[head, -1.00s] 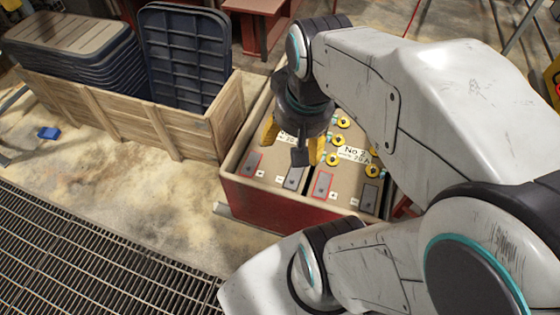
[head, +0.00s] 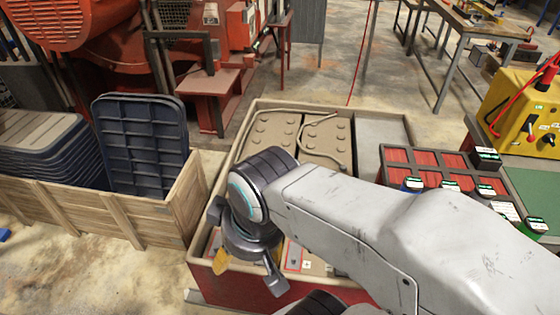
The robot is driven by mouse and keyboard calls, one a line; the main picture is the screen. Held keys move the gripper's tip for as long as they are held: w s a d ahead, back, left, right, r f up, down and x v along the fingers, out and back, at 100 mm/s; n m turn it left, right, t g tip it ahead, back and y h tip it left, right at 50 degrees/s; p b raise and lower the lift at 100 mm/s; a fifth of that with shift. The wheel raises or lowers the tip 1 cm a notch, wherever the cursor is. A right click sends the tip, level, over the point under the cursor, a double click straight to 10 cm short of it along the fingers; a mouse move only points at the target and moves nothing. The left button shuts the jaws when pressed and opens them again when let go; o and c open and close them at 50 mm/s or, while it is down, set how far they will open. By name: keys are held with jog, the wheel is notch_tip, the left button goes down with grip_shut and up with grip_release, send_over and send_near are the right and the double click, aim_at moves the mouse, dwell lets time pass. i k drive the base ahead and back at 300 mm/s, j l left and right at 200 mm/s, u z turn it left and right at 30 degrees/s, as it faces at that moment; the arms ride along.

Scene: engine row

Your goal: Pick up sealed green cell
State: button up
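Several small dark cells with coloured bands stand at the right. One with a green band (head: 535,226) stands near the right edge, and one with a blue band (head: 413,184) stands at the red compartment tray (head: 398,155). Others lie between them. Their labels are too small to read, so I cannot tell which is sealed. My gripper (head: 247,274) points down over the front left of the large red-sided box, well left of the cells. Its fingers are apart, and no held object shows between them. My forearm hides part of the box and the area below the tray.
The large box (head: 196,268) holds beige battery-like blocks (head: 273,130). A wooden crate (head: 190,200) with dark blue lids (head: 142,140) stands left. A yellow charger (head: 520,105) with red cables is at the right. A green surface (head: 540,185) lies below it.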

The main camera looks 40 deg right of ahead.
aim_at(533, 226)
jog(key=z, duration=0.45)
jog(key=j+z, duration=0.1)
jog(key=z, duration=1.25)
jog(key=k+z, duration=0.1)
jog(key=z, duration=1.25)
jog(key=k, duration=0.05)
